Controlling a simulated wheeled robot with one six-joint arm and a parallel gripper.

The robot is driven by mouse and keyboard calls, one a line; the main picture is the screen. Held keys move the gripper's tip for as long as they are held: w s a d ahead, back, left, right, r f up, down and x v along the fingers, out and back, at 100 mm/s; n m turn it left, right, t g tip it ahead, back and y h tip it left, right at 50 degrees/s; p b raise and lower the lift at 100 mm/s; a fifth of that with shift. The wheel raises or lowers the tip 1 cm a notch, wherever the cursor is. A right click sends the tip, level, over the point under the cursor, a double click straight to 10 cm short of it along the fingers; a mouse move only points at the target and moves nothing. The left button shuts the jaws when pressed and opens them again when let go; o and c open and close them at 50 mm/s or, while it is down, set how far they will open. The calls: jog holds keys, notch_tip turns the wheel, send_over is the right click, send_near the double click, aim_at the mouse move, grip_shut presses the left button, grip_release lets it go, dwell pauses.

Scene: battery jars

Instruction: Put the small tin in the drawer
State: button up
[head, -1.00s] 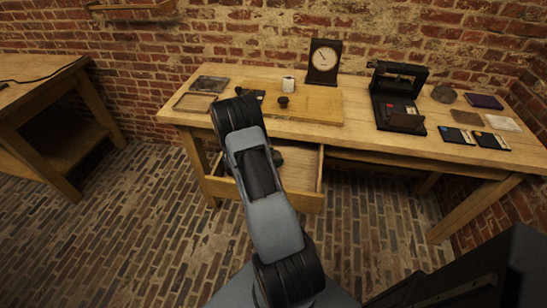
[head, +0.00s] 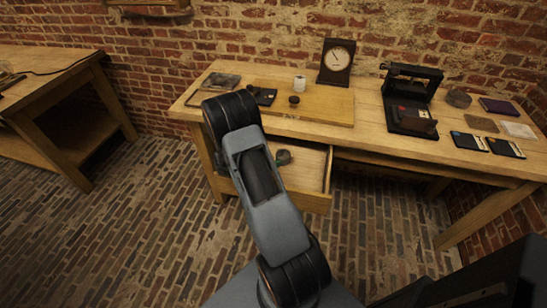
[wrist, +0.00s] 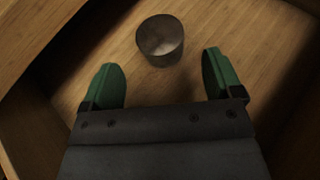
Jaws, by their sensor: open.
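The small tin (wrist: 160,42) is a dark grey, round, open-topped piece standing upright on the drawer's wooden floor. In the head view it seems to be the small round shape (head: 284,156) inside the drawer. The drawer (head: 318,200) is pulled out under the table's left part. My gripper (wrist: 161,62) is open, its two green fingers apart, with nothing held. The tin stands beyond the gap between the fingertips, apart from both. In the head view my arm hides most of the gripper and the drawer's left part.
On the table (head: 365,140) stand a wooden board (head: 330,106), a dark small cup (head: 294,100), a white cup (head: 300,83) and a clock (head: 337,60). A black device (head: 410,100) stands further right. The drawer's walls enclose my gripper closely.

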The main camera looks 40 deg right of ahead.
jog(key=shift+w+a+r, duration=0.1)
jog(key=shift+a+r, duration=0.15)
jog(key=shift+a, duration=0.2)
jog(key=s+a+r+m+t+y, duration=0.2)
jog(key=s+a+r+m+y, duration=0.2)
jog(key=a, duration=0.4)
jog(key=s+a+r+m+t+y, duration=0.2)
jog(key=a+r+m+y, duration=0.3)
jog(key=a+r, duration=0.3)
jog(key=s+a+r+m+t+y, duration=0.2)
jog(key=s+a+r+m+y, duration=0.2)
jog(key=a, duration=0.6)
notch_tip(320, 180, up, 2)
jog(key=s+m, duration=0.1)
jog(key=m, duration=0.1)
jog(key=shift+s+a+r+m, duration=0.15)
jog(key=shift+s+a+m, duration=0.05)
jog(key=shift+s+m, duration=0.15)
notch_tip(320, 180, up, 10)
jog(key=p, duration=0.9)
jog(key=shift+s+r+t, duration=0.15)
jog(key=shift+t, duration=0.15)
jog(key=shift+a, duration=0.1)
